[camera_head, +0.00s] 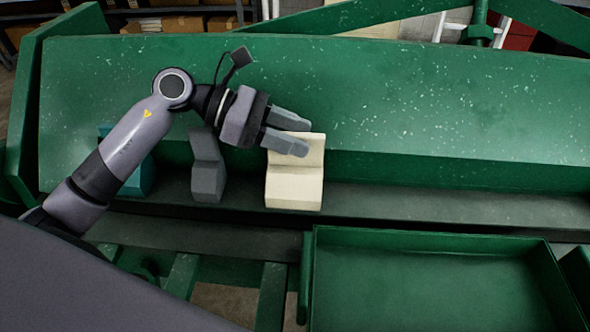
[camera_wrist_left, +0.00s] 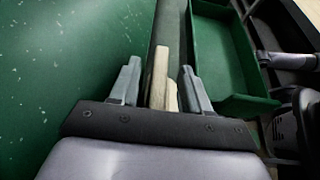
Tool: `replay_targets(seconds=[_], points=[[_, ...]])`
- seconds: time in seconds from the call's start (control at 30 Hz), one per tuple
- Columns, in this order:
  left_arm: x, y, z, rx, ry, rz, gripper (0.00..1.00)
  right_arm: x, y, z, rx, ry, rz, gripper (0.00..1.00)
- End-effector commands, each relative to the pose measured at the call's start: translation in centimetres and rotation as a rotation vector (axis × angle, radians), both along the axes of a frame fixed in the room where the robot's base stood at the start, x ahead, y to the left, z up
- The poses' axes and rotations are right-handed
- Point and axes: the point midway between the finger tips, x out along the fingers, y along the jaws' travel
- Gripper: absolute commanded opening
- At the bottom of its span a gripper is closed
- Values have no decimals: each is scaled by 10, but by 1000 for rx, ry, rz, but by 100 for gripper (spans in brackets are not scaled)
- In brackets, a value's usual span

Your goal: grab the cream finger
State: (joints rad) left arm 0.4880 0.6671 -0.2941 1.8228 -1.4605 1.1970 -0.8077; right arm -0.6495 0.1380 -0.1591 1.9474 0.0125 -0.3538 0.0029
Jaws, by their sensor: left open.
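The cream finger (camera_head: 294,187) is a wide, bent block standing on the dark ledge of the green machine. My left gripper (camera_head: 307,137) is at its upper end, one jaw overlapping the block's top in the head view. In the left wrist view the cream finger (camera_wrist_left: 161,72) shows edge-on between the two open jaws (camera_wrist_left: 160,72), with a gap on each side. The jaws are open and not closed on it.
A grey finger (camera_head: 208,180) stands left of the cream one, and a teal finger (camera_head: 146,178) is partly hidden behind my left arm. A green tray (camera_head: 430,238) lies at the lower right. The ledge right of the cream finger is clear.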

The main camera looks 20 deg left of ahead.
Motion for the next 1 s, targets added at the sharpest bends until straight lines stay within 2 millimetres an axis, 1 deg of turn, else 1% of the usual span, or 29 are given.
replay_targets(seconds=[0.1,0.3,0.33,0.37,0.4,0.43,0.47,1.0], points=[[2,-6,-2,0,-1,0,47,0,0,2,0,0,0,57],[2,-6,-3,2,-2,0,47,0,0,2,0,-1,0,57],[2,-6,-3,2,-2,0,40,0,0,2,0,-1,0,57],[2,-6,-3,2,-2,0,31,0,0,2,0,-1,0,57],[2,-6,-3,2,-2,0,18,0,0,2,0,-1,0,57],[2,-6,-3,2,-2,0,8,0,0,2,0,-1,0,57],[2,-6,-3,2,-2,0,0,0,0,2,0,-1,0,57],[1,-6,-3,2,-1,-1,0,0,0,2,0,-2,1,57]])
